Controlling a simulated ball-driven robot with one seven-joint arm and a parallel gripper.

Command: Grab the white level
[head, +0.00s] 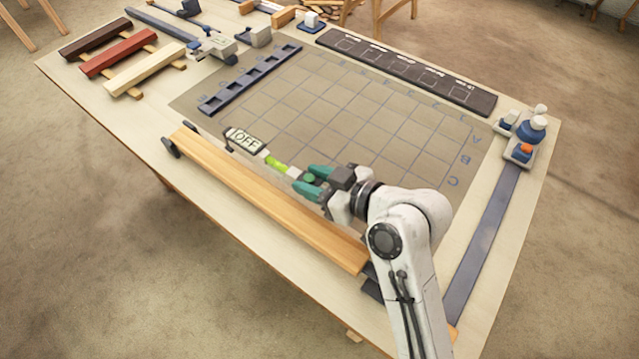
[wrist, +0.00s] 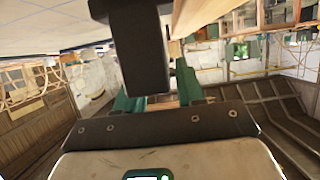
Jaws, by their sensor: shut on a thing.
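The white level (head: 292,172) shows in the head view as a slim bar with a bright green vial. A white plate marked "OFF" (head: 245,141) is at its far left end. My gripper (head: 309,181), with green fingers, is shut on the level near its right end. The gripped part is partly hidden by the fingers. In the wrist view, my gripper (wrist: 157,88) has a dark block-like piece in front of it; I cannot tell whether this is part of the level.
A long wooden lath (head: 265,195) lies on dark supports close in front of the level. A gridded mat (head: 340,110) lies behind, mostly clear. Coloured bars (head: 118,52) lie back left. A dark slotted rack (head: 250,80) and blue-white fixtures (head: 520,150) stand on the table (head: 120,115).

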